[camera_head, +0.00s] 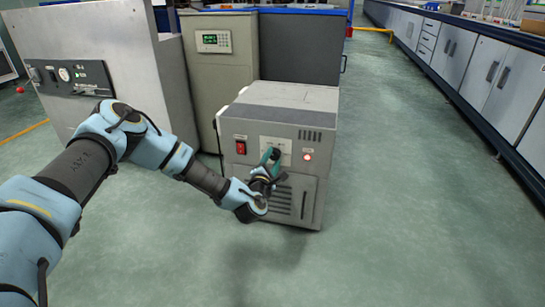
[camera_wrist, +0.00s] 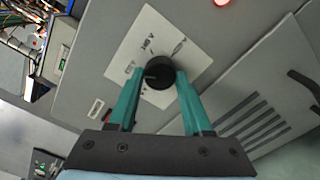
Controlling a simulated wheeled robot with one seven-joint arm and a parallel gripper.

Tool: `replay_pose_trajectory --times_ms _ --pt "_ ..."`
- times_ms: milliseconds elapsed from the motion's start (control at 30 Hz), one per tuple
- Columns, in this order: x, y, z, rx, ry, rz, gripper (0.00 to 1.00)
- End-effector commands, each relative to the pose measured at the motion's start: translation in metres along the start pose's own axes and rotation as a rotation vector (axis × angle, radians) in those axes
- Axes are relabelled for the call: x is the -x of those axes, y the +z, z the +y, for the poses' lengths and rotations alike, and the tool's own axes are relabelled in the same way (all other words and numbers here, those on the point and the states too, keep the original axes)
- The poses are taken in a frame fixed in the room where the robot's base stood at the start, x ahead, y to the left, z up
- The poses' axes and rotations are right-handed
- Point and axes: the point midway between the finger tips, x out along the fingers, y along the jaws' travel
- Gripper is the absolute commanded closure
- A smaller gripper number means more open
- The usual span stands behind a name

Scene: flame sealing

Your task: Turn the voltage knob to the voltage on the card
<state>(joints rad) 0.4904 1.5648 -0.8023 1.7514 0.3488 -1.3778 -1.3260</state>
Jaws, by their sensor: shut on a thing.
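A black round voltage knob (camera_wrist: 159,68) sits on a white plate (camera_wrist: 142,38) with printed voltage markings; one looks like "110 V", the rest are too small to read surely. The plate is on the front of a grey box-shaped machine (camera_head: 284,112) in the head view. My gripper (camera_wrist: 159,76) has teal fingers, one on each side of the knob, and is shut on it. In the head view my gripper (camera_head: 270,158) reaches the front panel and largely hides the knob. The knob's exact pointer direction is hard to tell. I cannot pick out the card in either view.
A red rocker switch (camera_head: 241,147) is left of the plate and a lit red lamp (camera_head: 307,157) is right of it. Vent slots (camera_head: 293,203) are below. A beige cabinet with a green display (camera_head: 211,39) stands behind. The floor (camera_head: 400,200) at right is clear.

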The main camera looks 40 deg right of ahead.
Motion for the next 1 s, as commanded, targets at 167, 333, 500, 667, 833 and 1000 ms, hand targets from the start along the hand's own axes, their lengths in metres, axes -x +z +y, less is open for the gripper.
replay_pose_trajectory --times_ms 167,333,500,667,833,1000 --pt "-0.0001 0.0016 0.0017 -0.169 0.000 -0.001 1.00" --pt "0.0000 0.0016 0.0012 -0.330 -0.001 -0.001 1.00" --pt "0.0000 0.0018 0.0014 -0.491 0.000 -0.001 1.00" --pt "-0.0002 0.0015 0.0014 -0.644 0.000 -0.001 1.00" --pt "0.0001 0.0016 0.0010 -0.804 -0.001 -0.002 1.00" --pt "-0.0001 0.0016 0.0010 -0.966 0.000 -0.002 1.00"
